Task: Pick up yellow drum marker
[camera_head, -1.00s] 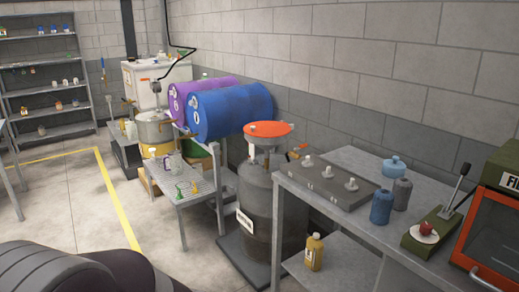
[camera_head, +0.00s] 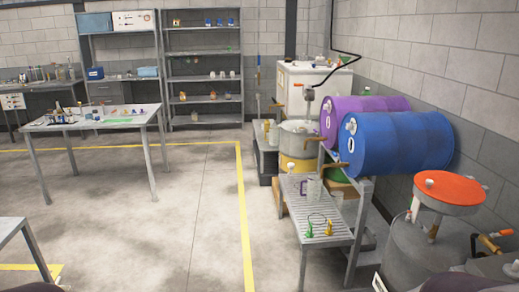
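A small yellow, upright piece (camera_head: 329,229), which may be the yellow drum marker, stands on the slatted metal stand (camera_head: 318,205) in front of the drums. A similar green piece (camera_head: 309,230) stands just left of it, and a thin dark loop shows by them. They are too small to tell exactly what they are. A blue drum (camera_head: 398,143) and a purple drum (camera_head: 350,112) lie on their sides behind the stand. Neither of my grippers is in view.
A worktable (camera_head: 95,122) with small items is at the left, and a shelf rack (camera_head: 205,99) stands behind. The floor between the table and stand is open.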

